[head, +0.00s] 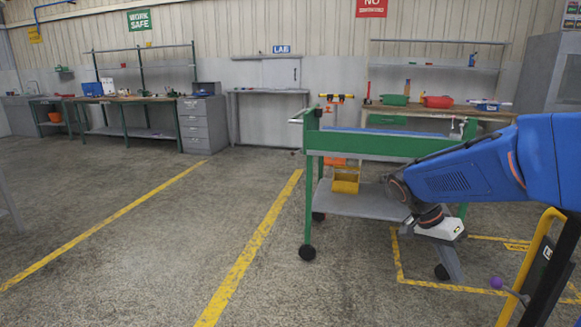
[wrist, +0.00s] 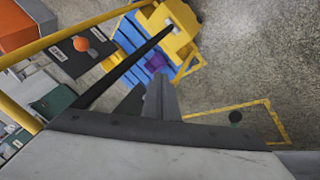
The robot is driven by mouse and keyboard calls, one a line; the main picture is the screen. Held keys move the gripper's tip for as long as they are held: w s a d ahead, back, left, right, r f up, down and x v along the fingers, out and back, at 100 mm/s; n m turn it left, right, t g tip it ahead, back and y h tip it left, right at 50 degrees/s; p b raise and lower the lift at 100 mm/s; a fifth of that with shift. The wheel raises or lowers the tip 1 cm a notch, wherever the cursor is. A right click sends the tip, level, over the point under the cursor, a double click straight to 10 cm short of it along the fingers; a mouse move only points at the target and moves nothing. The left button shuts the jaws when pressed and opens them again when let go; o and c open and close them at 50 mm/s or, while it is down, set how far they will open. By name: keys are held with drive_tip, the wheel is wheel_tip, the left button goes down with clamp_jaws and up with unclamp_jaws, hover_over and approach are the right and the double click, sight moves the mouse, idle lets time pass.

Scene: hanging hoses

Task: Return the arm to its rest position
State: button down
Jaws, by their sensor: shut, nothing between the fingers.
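My blue arm (head: 470,172) reaches in from the right in the head view, bent downward at the wrist. My gripper (head: 455,268) points down toward the floor, in front of the green trolley's right end. In the wrist view my gripper (wrist: 160,88) has its fingers together with nothing between them. No hose is clearly visible in either view.
A green trolley (head: 370,145) with a grey lower shelf (head: 360,204) and a yellow bin (head: 345,182) stands close beside my arm. Workbenches (head: 130,100) line the back wall. Open concrete floor (head: 130,250) with yellow lines lies to the left.

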drive_tip(key=s+a+n+t+y, duration=0.3)
drive_tip(key=s+a+n, duration=0.2)
drive_tip(key=s, duration=0.3)
drive_tip(key=s+a+n+t+y, duration=0.2)
drive_tip(key=s+a+n+t, duration=0.2)
drive_tip(key=s+a+n, duration=0.2)
drive_tip(key=shift+s+f+n+t+y, duration=0.3)
drive_tip(key=shift+s+n+y, duration=0.1)
drive_tip(key=shift+s+n, duration=1)
drive_tip(key=shift+s+a, duration=0.1)
drive_tip(key=shift+s, duration=0.05)
